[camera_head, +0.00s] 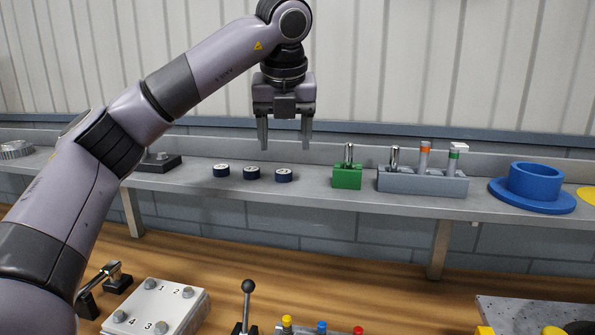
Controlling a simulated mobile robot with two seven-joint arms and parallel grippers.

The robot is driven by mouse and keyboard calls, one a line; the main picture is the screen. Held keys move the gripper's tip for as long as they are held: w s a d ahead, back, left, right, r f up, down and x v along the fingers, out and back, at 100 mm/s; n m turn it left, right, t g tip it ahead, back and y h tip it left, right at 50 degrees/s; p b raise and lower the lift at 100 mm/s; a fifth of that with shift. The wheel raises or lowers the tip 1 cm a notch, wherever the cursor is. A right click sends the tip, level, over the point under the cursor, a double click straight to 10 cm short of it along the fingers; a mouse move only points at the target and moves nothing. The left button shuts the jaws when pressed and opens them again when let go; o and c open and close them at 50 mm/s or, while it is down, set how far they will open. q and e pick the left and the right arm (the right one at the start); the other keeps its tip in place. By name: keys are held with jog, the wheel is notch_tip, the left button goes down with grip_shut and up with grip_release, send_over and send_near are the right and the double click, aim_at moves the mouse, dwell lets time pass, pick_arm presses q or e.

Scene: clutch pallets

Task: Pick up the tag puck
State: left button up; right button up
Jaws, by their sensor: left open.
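My right gripper is not in view.
The grey shelf (310,194) also holds a green block (347,177) with a metal pin, a grey rack (420,182) with several pins, and a blue flanged ring (533,184). Below, a numbered white plate (160,303) and a black-knobbed lever (248,287) stand on the wooden bench (330,275).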

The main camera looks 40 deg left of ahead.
pick_arm(q)
jog(key=shift+b+x, duration=0.3)
jog(key=shift+x, duration=0.85)
jog(key=shift+a+x, duration=0.1)
jog(key=shift+x, duration=1)
jog(key=shift+a+x, duration=0.15)
jog(key=shift+x, duration=1)
jog(key=shift+s, duration=0.1)
jog(key=c, duration=1.1)
jog(key=shift+r, duration=0.1)
notch_tip(320, 180, up, 10)
jog(key=p, duration=0.2)
notch_tip(320, 180, up, 10)
send_over(284, 171)
jog(key=shift+s+d+b, duration=0.2)
jog(key=shift+s+b, duration=0.05)
jog(key=shift+b, duration=0.05)
